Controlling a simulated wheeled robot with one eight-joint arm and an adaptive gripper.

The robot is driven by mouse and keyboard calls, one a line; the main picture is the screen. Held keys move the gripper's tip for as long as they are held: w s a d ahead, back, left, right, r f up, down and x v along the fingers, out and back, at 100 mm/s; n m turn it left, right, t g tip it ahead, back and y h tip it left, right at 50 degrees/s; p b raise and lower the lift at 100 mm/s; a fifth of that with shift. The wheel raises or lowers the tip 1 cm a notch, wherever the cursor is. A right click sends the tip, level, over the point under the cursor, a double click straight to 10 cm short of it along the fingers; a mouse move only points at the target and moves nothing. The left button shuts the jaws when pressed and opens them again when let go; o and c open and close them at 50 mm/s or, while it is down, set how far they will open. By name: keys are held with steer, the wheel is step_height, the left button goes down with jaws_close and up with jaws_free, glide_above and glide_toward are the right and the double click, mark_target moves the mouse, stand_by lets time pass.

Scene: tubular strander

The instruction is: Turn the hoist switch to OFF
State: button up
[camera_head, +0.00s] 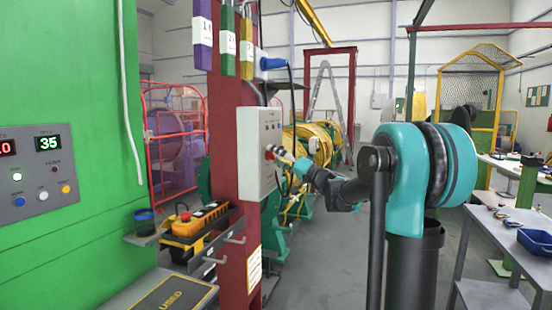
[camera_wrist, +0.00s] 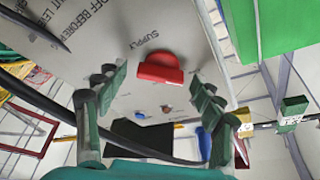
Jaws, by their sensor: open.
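A pale grey control box (camera_head: 258,150) is fixed to the red column. In the wrist view its panel (camera_wrist: 95,45) fills the upper part, with printed words including "SUPPLY" and "OFF BEFORE". A red switch handle (camera_wrist: 160,68) sits on the panel beside "SUPPLY". I cannot read a word "hoist" or the handle's set position. My gripper (camera_wrist: 158,92) is open, one finger on each side of the red handle, with visible gaps; contact is not seen. In the head view my gripper (camera_head: 277,157) is at the box's front face, and the handle is mostly hidden there.
A tray (camera_head: 215,240) with a yellow pendant (camera_head: 198,216) juts out below left. A green cabinet (camera_head: 60,110) stands left. A bench (camera_head: 500,225) is at right. Grey floor is open beyond my arm.

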steer(key=v, duration=1.2)
steer(key=s+a+f+g+h, duration=0.3)
steer(key=s+f, duration=0.4)
steer(key=f, duration=0.5)
steer(key=s+a+f+g+h, duration=0.35)
steer(key=s+f, duration=0.45)
steer(key=f, duration=0.4)
steer(key=s+d+f+g+h, duration=0.1)
steer(key=s+d+f+h, duration=0.4)
steer(key=s+f, duration=0.3)
steer(key=s+d+f+m+g+h, duration=0.1)
steer(key=s+d+f+h, duration=0.4)
steer(key=s+d+f, duration=0.3)
steer(key=shift+s+d+f+g, duration=0.2)
steer(key=shift+s+f+g, duration=0.15)
steer(key=shift+f, duration=0.6)
